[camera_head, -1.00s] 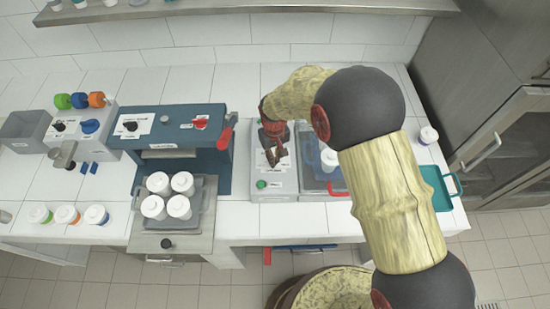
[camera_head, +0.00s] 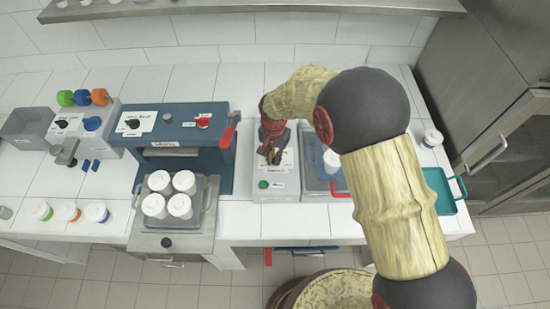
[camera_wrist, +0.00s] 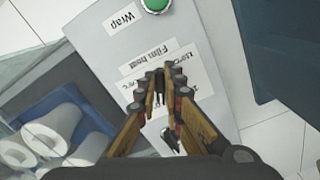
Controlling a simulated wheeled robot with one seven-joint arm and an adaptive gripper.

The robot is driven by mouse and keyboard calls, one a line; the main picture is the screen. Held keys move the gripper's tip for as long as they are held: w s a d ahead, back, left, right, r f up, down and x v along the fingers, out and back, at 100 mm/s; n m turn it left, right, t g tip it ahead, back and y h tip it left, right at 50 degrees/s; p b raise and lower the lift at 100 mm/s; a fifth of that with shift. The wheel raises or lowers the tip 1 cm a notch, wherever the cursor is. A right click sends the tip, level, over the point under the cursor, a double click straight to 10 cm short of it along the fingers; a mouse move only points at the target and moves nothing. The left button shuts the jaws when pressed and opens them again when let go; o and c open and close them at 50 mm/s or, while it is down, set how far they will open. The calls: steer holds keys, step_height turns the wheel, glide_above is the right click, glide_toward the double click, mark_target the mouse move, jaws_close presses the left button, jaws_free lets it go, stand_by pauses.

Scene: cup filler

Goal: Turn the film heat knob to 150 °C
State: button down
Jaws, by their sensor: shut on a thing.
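The grey wrap unit (camera_head: 288,186) stands on the counter, with a green button (camera_head: 264,184) at its front. In the wrist view, the labels "Wrap" (camera_wrist: 120,21) and "Film heat" (camera_wrist: 145,57) show upside down, and a partly covered scale label (camera_wrist: 188,75) lies beside my fingers. My gripper (camera_wrist: 159,80) is down at the panel beside the "Film heat" label, its fingers close together on the small dark film heat knob, which they mostly hide. The knob's pointer and setting cannot be read. My gripper (camera_head: 272,154) also shows in the head view, over the unit's panel.
A clear-lidded wrapping tray with a cup (camera_head: 331,158) stands right of the unit. A blue sealing machine (camera_head: 180,120) with a red knob and red handle stands to the left. A teal tray (camera_head: 440,207) is at the far right.

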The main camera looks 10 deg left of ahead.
mark_target(274, 160)
steer(key=shift+a+m, duration=0.1)
steer(key=shift+m, duration=0.4)
steer(key=shift+r, duration=0.1)
steer(key=c, duration=1.9)
jaws_free()
step_height(274, 160, up, 12)
steer(key=shift+f, duration=0.1)
